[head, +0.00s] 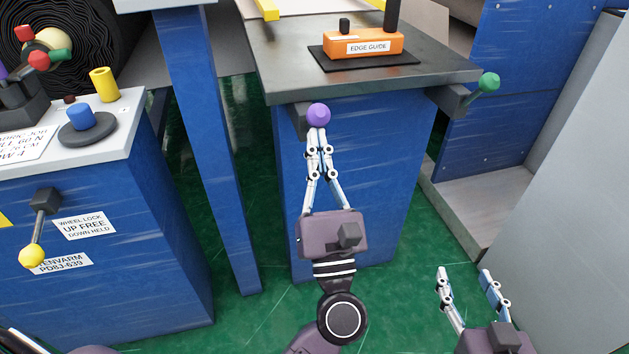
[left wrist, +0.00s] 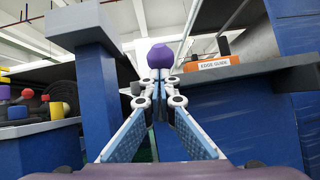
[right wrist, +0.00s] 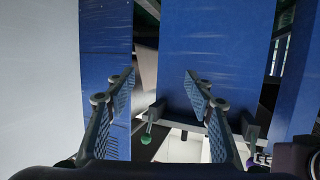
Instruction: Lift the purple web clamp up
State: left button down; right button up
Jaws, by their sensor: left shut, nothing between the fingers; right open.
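The purple web clamp knob (head: 318,115) is at the front left of the blue cabinet, just under the grey worktop edge. It also shows in the left wrist view (left wrist: 160,55), directly beyond the fingertips. My left gripper (head: 318,135) is shut, with its fingertips together right at the lower side of the purple knob in the head view. Whether they touch it I cannot tell. The left fingers also fill the middle of the left wrist view (left wrist: 159,78). My right gripper (head: 464,275) is open and empty, low at the right over the green floor.
An orange edge guide block (head: 363,46) sits on the worktop (head: 440,72). A green knob (head: 489,82) sticks out at its right. A yellow-knobbed wheel lock lever (head: 32,256) is on the left cabinet. A blue post (head: 205,130) stands between the cabinets.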

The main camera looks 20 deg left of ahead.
aim_at(314, 122)
pick_arm(q)
jog(key=shift+w+a+r+p, duration=0.15)
jog(key=shift+w+r+p, duration=0.05)
jog(key=shift+r+p, duration=0.35)
jog(key=shift+w+a+r+p, duration=0.15)
jog(key=shift+r+p, duration=0.25)
jog(key=shift+r, duration=0.25)
pick_arm(e)
jog(key=s+d+f+g+h, duration=0.1)
jog(key=s+d+f+g, duration=0.2)
jog(key=s+f+g, duration=0.2)
jog(key=shift+s+d+f+g, duration=0.15)
jog(key=shift+s+f+g, duration=0.25)
jog(key=shift+s+f, duration=1.35)
jog(key=shift+w+f, duration=0.45)
pick_arm(q)
jog(key=shift+f, duration=0.1)
pick_arm(e)
jog(key=shift+w, duration=0.1)
